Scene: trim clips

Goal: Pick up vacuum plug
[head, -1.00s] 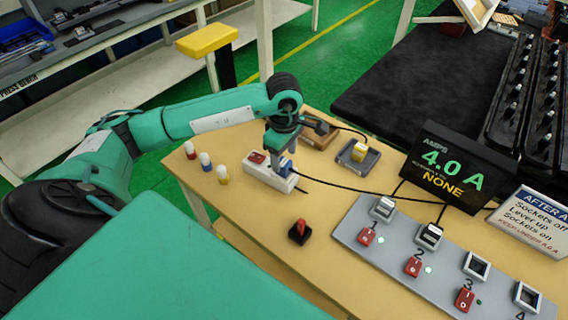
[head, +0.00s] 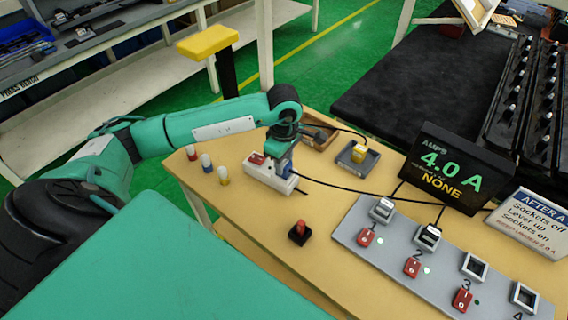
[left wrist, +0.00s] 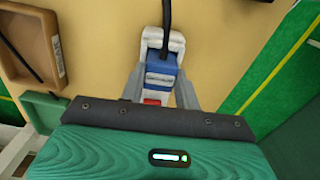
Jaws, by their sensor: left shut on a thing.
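A blue plug (left wrist: 161,66) with a black cord sits at the white socket block (left wrist: 176,42) in the left wrist view. The block, with its red switch (head: 256,158), also shows on the tan table in the head view. My left gripper (head: 283,172) points down over the block. In the left wrist view its grey fingers lie on either side of the blue plug and are shut on it. The arm and gripper partly hide the plug in the head view. Whether the plug is fully seated cannot be told. My right gripper is not in view.
A grey tray with a yellow plug (head: 358,154) and a brown tray (head: 318,140) stand behind. Several coloured pegs (head: 206,161) stand at left. A grey socket panel (head: 395,245), an amps display (head: 458,168) reading 4.0 A and a sign (head: 528,222) are at right.

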